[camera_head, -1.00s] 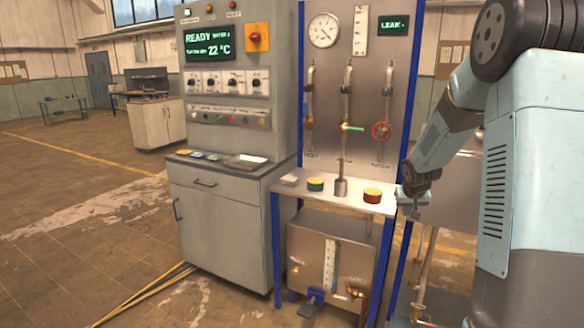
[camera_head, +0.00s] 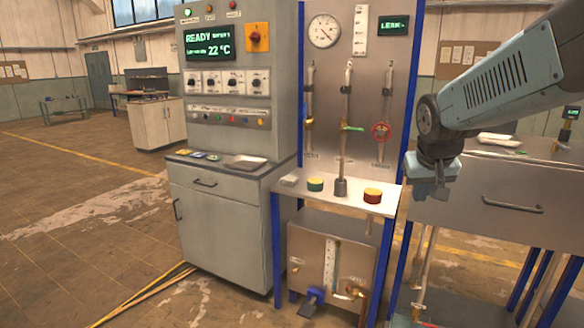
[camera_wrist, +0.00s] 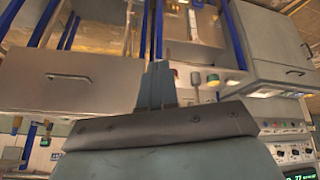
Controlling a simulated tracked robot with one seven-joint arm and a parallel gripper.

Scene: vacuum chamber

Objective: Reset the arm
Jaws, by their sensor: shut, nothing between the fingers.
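My gripper (camera_head: 428,192) hangs in the air at the right of the head view, in front of the right end of the small metal shelf and left of a grey drawer. My arm comes in from the right edge and bends down to it. In the wrist view, which looks upside down, the two fingers of my gripper (camera_wrist: 158,84) stand close together, shut, with nothing between them.
The shelf (camera_head: 290,203) carries a green-topped button (camera_head: 315,184) and a red-topped button (camera_head: 372,195). A control cabinet (camera_head: 220,215) stands left; the floor farther left is open.

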